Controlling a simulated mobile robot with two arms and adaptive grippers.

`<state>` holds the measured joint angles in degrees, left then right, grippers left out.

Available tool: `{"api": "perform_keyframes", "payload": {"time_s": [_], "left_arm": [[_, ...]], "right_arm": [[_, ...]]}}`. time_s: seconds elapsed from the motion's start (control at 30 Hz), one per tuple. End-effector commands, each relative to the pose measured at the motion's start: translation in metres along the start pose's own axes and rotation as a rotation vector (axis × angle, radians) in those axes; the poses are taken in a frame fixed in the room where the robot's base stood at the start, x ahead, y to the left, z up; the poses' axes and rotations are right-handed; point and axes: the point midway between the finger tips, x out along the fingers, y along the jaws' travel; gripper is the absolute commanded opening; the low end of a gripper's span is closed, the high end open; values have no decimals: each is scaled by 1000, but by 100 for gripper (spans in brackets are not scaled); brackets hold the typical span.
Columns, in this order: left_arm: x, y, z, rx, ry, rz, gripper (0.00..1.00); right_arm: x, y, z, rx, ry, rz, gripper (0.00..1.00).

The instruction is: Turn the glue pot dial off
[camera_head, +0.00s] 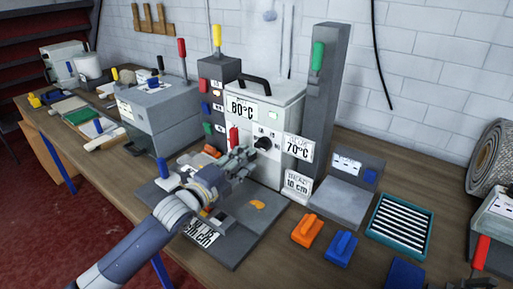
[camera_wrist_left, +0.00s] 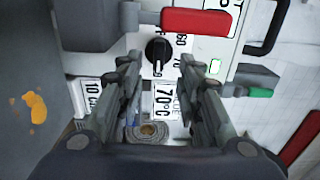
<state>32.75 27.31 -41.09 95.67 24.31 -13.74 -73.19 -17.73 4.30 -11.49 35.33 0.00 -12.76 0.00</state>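The glue pot (camera_head: 273,110) is a white box with a black top handle and an "80°C" label, standing mid-bench. Its black dial (camera_head: 263,143) is on the front face. In the left wrist view the dial (camera_wrist_left: 158,52) shows ahead between the fingers, with printed marks around it. My left gripper (camera_head: 250,155) is in front of the pot, just left of the dial; in the wrist view its fingers (camera_wrist_left: 157,75) are apart with nothing between them. They look short of the dial, though contact is hard to judge. My right gripper is not in view.
A red-handled lever (camera_wrist_left: 208,21) is close to the dial. A "70°C" card (camera_head: 298,148) stands right of it. A grey plate (camera_head: 235,240) with orange spots lies below my arm. Orange (camera_head: 307,230) and blue (camera_head: 341,248) blocks sit at the front right.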

Motion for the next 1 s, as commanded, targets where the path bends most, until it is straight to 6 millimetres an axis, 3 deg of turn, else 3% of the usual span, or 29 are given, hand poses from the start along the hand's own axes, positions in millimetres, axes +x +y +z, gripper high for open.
{"api": "perform_keyframes", "payload": {"time_s": [0.13, 0.4, 0.83, 1.0], "left_arm": [[25, -2, -1, -1, 1, -1, 33], [53, -1, -1, -1, 1, 0, 33], [59, 0, 0, 0, 0, 0, 33], [59, 0, 0, 0, 0, 0, 0]], "right_arm": [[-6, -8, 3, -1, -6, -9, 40], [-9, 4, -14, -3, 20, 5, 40], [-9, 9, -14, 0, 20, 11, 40], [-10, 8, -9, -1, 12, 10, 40]]}}
